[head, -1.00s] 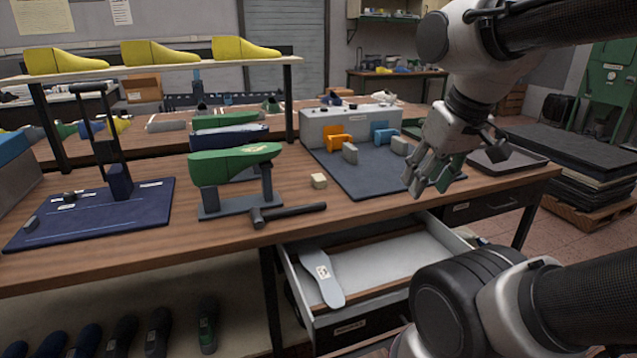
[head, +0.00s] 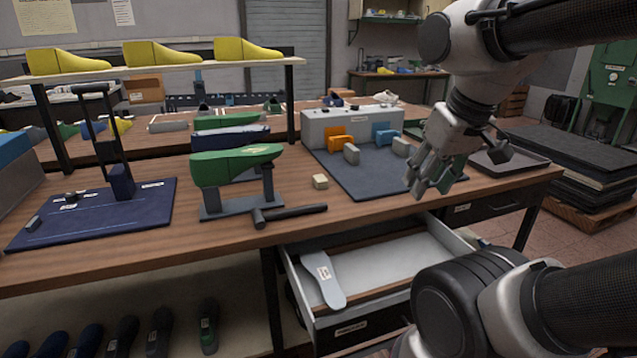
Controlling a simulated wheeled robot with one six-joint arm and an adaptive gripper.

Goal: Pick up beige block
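The beige block (head: 320,181) is a small cube-like piece lying on the wooden bench top. It sits between the green shoe last on its stand and the dark grey mat, just behind the hammer's handle. My gripper (head: 428,188) hangs to the right of the block, over the front right part of the mat, fingers pointing down. Its fingers are apart and nothing shows between them. A clear gap separates it from the block.
A green last (head: 236,166) on a stand and a black hammer (head: 290,213) are close to the block. The grey mat (head: 365,180) holds orange, blue and grey pieces. An open drawer (head: 390,268) with an insole juts out below the bench edge.

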